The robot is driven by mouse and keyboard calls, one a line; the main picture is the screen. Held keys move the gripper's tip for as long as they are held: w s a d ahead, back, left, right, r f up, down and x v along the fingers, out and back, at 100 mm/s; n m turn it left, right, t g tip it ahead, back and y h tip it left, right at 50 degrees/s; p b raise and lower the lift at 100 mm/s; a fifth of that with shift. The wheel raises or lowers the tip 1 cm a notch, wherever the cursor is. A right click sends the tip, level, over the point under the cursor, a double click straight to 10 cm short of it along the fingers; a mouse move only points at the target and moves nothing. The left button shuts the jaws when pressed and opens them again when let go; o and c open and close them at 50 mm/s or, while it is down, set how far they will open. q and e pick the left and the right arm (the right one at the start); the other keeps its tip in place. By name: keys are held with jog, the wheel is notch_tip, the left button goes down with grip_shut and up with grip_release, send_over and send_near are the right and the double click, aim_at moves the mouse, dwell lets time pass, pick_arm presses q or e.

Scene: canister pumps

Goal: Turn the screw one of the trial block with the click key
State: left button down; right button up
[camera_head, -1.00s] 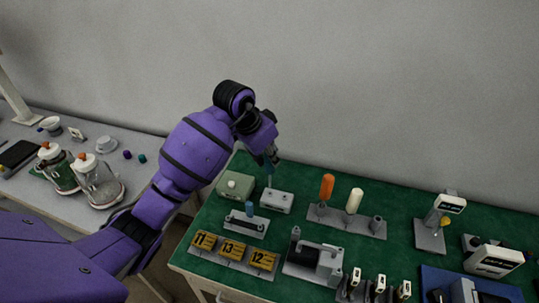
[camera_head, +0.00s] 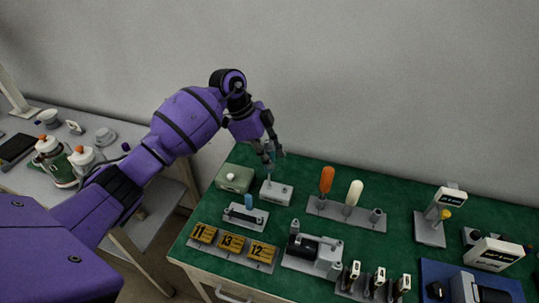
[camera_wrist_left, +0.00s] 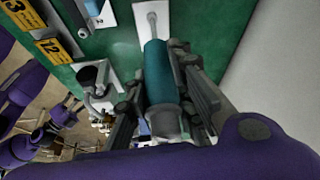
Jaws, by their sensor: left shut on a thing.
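My left gripper (camera_head: 274,152) is shut on the teal handle of the click key (camera_wrist_left: 158,72). In the head view the key stands roughly upright above the trial block (camera_head: 276,193), a small light-grey block near the table's back left. The wrist view shows the key's grey shaft running from the handle toward the block (camera_wrist_left: 143,20). The shaft's tip is at or just over the block's top; I cannot tell whether it sits in screw one. The fingers partly hide the handle.
A green box (camera_head: 234,178) stands close left of the block, and a blue-topped fixture (camera_head: 249,203) in front. A rack (camera_head: 346,213) with orange and white handles stands right. Numbered plates (camera_head: 231,244) and a motor-like unit (camera_head: 313,253) are nearer the front.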

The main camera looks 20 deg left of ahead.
pick_arm(q)
jog(key=shift+f+m+g, duration=0.45)
jog(key=shift+m+g, duration=0.05)
jog(key=shift+m, duration=0.4)
jog(key=m+b, duration=0.1)
jog(key=m, duration=0.1)
jog(key=m+g+b, duration=0.1)
jog(key=m, duration=0.1)
jog(key=shift+f+g, duration=0.1)
jog(key=shift+g, duration=0.2)
jog(key=m+g+y+b, duration=0.1)
jog(key=m, duration=0.3)
jog(key=m+g+y+b, duration=0.1)
jog(key=m, duration=0.2)
jog(key=shift+b, duration=0.3)
jog(key=shift+m+y, duration=0.4)
jog(key=shift+m, duration=0.3)
jog(key=shift+r, duration=0.45)
notch_tip(320, 180, up, 2)
jog(key=shift+w+r+p, duration=0.1)
jog(key=shift+p, duration=0.25)
jog(key=shift+r, duration=0.4)
pick_arm(e)
jog(key=shift+s+d+f, duration=0.2)
jog(key=shift+d+f, duration=0.3)
jog(key=shift+f, duration=0.2)
jog(key=shift+s+d+f, duration=0.15)
jog(key=shift+d+f, duration=0.3)
jog(key=shift+f, duration=0.25)
